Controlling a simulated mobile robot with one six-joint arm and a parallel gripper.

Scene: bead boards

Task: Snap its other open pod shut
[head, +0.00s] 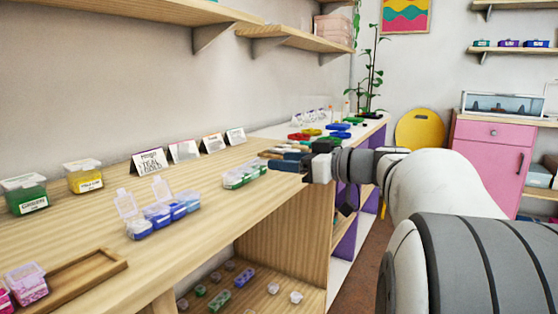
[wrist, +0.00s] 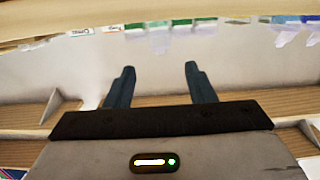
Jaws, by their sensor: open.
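A strip of small clear pods with blue beads (head: 160,215) sits on the wooden counter. A clear lid (head: 126,204) stands up at its near left end, and a second lid (head: 162,188) stands up farther along. The other pods look shut. My gripper (head: 273,158) is open and empty over the counter, right of and beyond the blue strip, close to the green strip. In the wrist view its two dark fingers (wrist: 157,82) are apart with nothing between them.
A green pod strip (head: 245,174) lies near my gripper. Green (head: 24,194) and yellow (head: 84,177) tubs stand at the left, and a wooden tray (head: 85,274) and pink pods (head: 27,284) in front. Label cards (head: 184,151) line the back. Shelves (head: 150,10) overhang the counter.

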